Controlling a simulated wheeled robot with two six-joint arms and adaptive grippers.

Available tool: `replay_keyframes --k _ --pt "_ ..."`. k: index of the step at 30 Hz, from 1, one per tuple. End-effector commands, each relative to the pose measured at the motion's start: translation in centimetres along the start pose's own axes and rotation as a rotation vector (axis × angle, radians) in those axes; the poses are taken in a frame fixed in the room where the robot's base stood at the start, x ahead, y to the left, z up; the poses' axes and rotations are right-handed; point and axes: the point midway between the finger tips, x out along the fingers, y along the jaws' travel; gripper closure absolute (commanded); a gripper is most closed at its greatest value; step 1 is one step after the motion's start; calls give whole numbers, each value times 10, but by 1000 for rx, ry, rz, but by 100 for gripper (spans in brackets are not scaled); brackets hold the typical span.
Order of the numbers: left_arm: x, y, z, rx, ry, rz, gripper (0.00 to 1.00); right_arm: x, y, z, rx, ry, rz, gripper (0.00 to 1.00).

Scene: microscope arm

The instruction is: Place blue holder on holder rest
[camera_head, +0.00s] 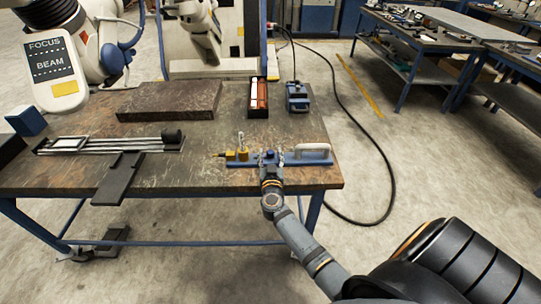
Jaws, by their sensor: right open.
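A long, low blue piece (240,163) lies near the right front edge of the wooden table. It looks like the holder or its rest; I cannot tell which. A yellow part (243,154) stands at its left and a pale handle-like bar (312,150) sits at its right. My right gripper (269,156) is at the middle of the blue piece with its fingers spread apart. Small blue parts show near the fingertips; whether the fingers touch them is unclear. The gripper and wrist hide part of the middle. My left gripper is out of view.
A dark slab (170,101), a black tray with red and white items (258,100) and a blue device (297,97) stand behind on the table (215,140). A rail frame (110,144) lies left. A microscope head (52,72) hangs at upper left.

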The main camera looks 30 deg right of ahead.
Motion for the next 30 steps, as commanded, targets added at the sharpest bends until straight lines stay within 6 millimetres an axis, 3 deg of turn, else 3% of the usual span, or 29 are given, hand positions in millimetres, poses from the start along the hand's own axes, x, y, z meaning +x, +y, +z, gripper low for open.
replay_keyframes --k 4,7,10,18,23,28,30 --pt "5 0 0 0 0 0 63 0 0 3 0 1 0 51" --pt "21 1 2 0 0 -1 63 0 0 9 2 2 0 51" --pt "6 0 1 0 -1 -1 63 -27 0 1 2 -5 0 51" --pt "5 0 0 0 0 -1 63 -87 1 4 2 -3 1 51" --pt "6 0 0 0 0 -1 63 -103 1 3 1 -1 0 51" --pt "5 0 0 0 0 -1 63 -105 0 1 1 4 -9 51" --pt "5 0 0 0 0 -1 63 -106 -9 -8 6 26 -62 51"
